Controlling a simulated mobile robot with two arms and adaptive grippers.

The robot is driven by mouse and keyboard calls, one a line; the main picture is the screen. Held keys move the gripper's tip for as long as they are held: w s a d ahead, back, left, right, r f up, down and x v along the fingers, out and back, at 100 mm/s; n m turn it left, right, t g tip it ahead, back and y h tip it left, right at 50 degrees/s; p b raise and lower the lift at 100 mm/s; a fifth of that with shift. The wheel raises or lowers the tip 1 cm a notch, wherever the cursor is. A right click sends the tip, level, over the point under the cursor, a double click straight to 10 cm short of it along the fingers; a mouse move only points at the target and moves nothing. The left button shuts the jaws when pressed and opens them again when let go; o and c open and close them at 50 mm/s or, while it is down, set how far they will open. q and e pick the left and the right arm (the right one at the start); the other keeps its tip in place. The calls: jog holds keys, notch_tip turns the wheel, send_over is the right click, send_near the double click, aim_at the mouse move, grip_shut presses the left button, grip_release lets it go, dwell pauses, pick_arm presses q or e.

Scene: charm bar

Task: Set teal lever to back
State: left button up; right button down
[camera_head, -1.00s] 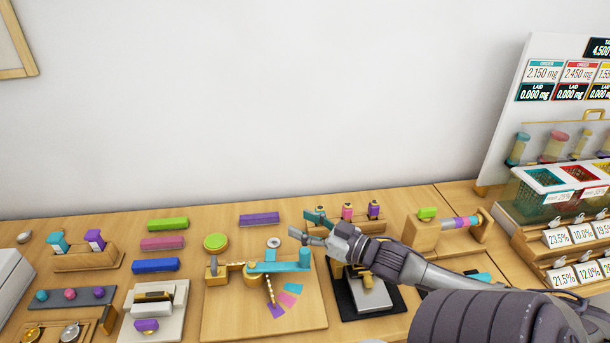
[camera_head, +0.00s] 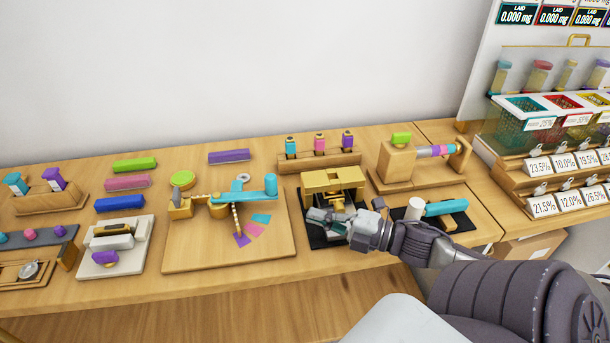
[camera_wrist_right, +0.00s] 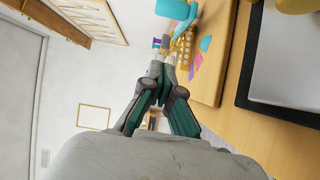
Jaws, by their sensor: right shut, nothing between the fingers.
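The teal lever (camera_head: 245,193) lies on a wooden board (camera_head: 190,260), its arm pointing right from a brass pivot and ending in an upright teal knob. A beaded pointer runs from the pivot towards the purple patch of a fan of coloured patches. Part of the lever also shows at the top of the right wrist view (camera_wrist_right: 176,9). My right gripper (camera_head: 318,217) is shut and empty, to the right of the lever and apart from it, over the black mat with the brass press. My left gripper is not in view.
The brass press (camera_head: 333,182) stands just behind my right gripper. A rack of small bottles (camera_head: 320,162) stands behind it. A teal bar (camera_head: 446,207) and a white cylinder (camera_head: 415,208) are on the right. The board's front part is clear.

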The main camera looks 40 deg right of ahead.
jog(key=shift+s+a+f+n, duration=0.15)
jog(key=shift+f+n, duration=0.1)
jog(key=shift+n, duration=0.25)
jog(key=shift+w+a, duration=0.2)
jog(key=shift+w, duration=0.1)
jog(key=p+x, duration=0.1)
jog(key=x, duration=0.9)
jog(key=shift+r, duration=0.15)
jog(key=shift+w+d, duration=0.7)
jog(key=shift+d, duration=0.3)
jog(key=shift+w+d, duration=0.35)
jog(key=shift+d, duration=0.15)
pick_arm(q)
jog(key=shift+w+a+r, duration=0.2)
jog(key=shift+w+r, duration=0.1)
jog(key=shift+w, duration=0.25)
